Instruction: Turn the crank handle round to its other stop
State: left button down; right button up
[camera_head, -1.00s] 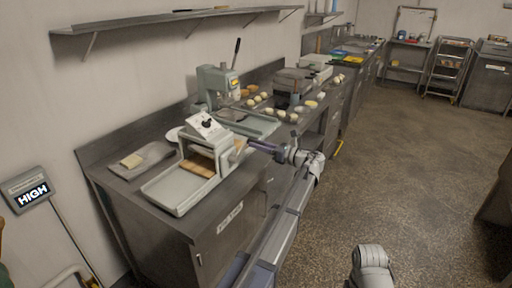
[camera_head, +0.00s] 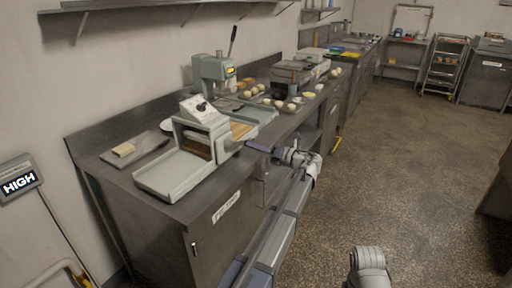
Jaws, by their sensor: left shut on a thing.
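The machine with rollers (camera_head: 202,135) stands on the steel counter, with a white dial panel on top and a pale tray (camera_head: 172,174) in front. A brown sheet (camera_head: 240,130) shows at its back right side. The crank handle (camera_head: 232,146) is on the machine's right side, small and partly hidden by my gripper. My left gripper (camera_head: 250,147) reaches in from the right at the crank and is shut on it. Its fingers are too small to see clearly. Part of my right arm shows at the bottom, but its gripper is out of view.
A shelf hangs above.

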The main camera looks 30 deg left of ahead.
pick_arm(q)
jog(key=shift+s+f+b, duration=0.2)
jog(key=shift+f+b, duration=0.1)
jog(key=shift+f, duration=0.2)
jog(key=shift+s+f, duration=0.1)
jog(key=c, duration=0.7)
grip_release()
jog(key=shift+o, duration=0.2)
jog(key=d, duration=0.7)
jog(key=shift+s+d, duration=0.3)
jog(key=shift+d, duration=0.1)
